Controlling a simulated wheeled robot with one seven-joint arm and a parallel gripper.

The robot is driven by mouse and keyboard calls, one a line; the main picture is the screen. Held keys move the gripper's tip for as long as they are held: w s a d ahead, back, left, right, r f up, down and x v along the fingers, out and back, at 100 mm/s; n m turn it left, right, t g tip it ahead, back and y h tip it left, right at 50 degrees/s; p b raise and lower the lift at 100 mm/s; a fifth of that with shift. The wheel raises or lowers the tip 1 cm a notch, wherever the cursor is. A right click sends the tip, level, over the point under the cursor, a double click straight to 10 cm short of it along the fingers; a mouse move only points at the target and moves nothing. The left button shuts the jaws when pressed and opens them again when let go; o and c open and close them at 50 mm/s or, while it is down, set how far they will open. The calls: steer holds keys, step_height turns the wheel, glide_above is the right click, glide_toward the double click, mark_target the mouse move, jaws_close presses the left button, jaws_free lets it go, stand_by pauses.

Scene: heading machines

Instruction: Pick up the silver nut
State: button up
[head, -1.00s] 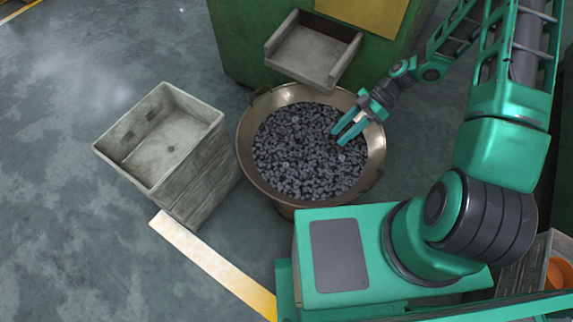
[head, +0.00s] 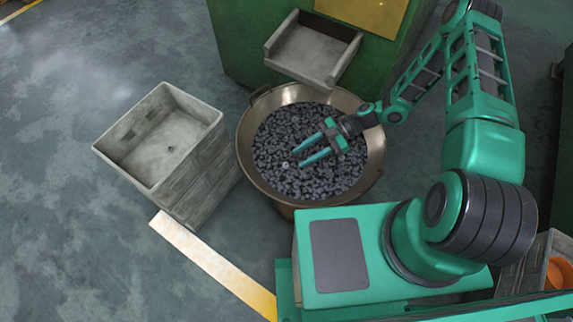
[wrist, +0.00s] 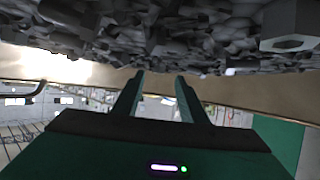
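A wide metal bowl (head: 250,178) holds a heap of dark grey nuts (head: 290,125). A small lighter, silvery piece (head: 285,165) lies on the heap just left of my fingertips; it is too small to make out its shape. My gripper (head: 297,158) is over the heap, fingers apart and nothing between them. In the wrist view my gripper (wrist: 160,80) also shows open and empty, with the nuts (wrist: 130,35) filling the top. A lighter grey hexagonal nut (wrist: 290,27) is at the upper right there; I cannot tell if it is the silver one.
A grey open bin (head: 204,165) stands left of the bowl. A green machine (head: 238,50) with a grey chute (head: 307,55) stands behind, the chute overhanging the bowl's back rim. An orange item in a crate (head: 560,272) is at the lower right. Floor on the left is clear.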

mark_target(287, 165)
steer(key=shift+r+x, duration=0.15)
steer(key=shift+x, duration=1.15)
steer(key=shift+r+x, duration=0.15)
steer(key=shift+x, duration=1.2)
steer(key=shift+a, duration=0.15)
jaws_close()
